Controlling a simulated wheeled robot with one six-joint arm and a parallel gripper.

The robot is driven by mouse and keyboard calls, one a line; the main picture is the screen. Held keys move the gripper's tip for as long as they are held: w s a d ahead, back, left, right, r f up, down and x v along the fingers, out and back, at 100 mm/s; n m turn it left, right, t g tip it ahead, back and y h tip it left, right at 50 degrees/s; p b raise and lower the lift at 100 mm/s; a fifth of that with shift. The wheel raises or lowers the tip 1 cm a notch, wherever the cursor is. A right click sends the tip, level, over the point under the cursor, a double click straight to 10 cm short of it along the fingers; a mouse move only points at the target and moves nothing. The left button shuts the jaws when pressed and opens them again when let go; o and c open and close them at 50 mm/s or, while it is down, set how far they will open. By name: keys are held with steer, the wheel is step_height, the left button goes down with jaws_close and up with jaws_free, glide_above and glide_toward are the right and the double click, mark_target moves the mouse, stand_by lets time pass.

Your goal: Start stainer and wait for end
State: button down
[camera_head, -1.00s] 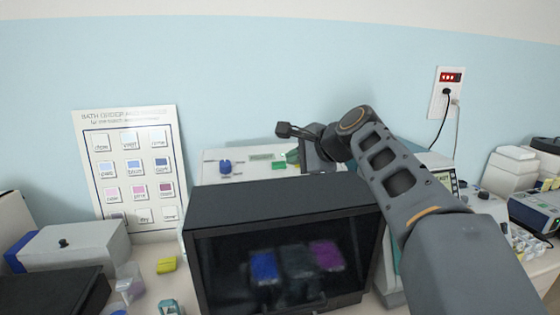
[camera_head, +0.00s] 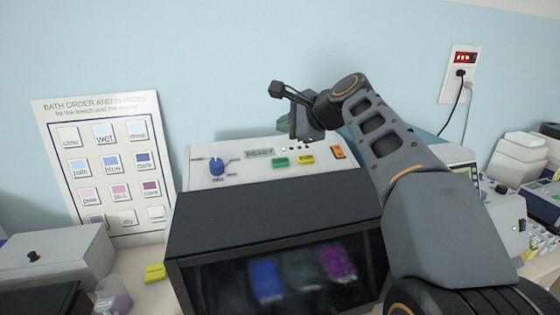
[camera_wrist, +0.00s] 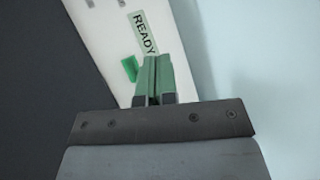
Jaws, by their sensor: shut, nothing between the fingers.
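The stainer (camera_head: 270,222) is a dark box with a glass front, and blue, grey and purple shapes show dimly inside. Its white control panel (camera_head: 198,174) has a blue knob (camera_head: 217,167), a display reading READY (camera_head: 260,153), a green button (camera_head: 280,162), a yellow button (camera_head: 306,159) and an orange-red switch (camera_head: 338,152). My gripper (camera_wrist: 152,78) is shut and empty, with green fingertips pointing at the panel. In the wrist view the green button (camera_wrist: 130,68) is just left of the fingertips, and the READY display (camera_wrist: 143,34) is beyond them.
A bath order chart (camera_head: 105,165) leans on the wall. A grey box (camera_head: 55,262), a small bottle (camera_head: 113,297) and a yellow block (camera_head: 154,273) stand left of the stainer. A power outlet (camera_head: 460,72) and other devices are at the right.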

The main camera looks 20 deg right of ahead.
mark_target(280, 162)
steer(key=shift+f, duration=0.1)
steer(key=shift+w+f+b, duration=0.55)
steer(key=shift+f+b, duration=0.4)
steer(key=shift+f, duration=0.4)
steer(key=shift+w+f+b, duration=0.5)
steer(key=shift+f+b, duration=0.5)
steer(key=shift+f, duration=0.3)
steer(key=shift+w+f+b, duration=0.55)
steer(key=shift+f+b, duration=0.4)
steer(key=shift+f, duration=0.4)
steer(key=shift+f, duration=0.1)
steer(key=shift+w+f, duration=0.15)
steer(key=shift+f, duration=0.15)
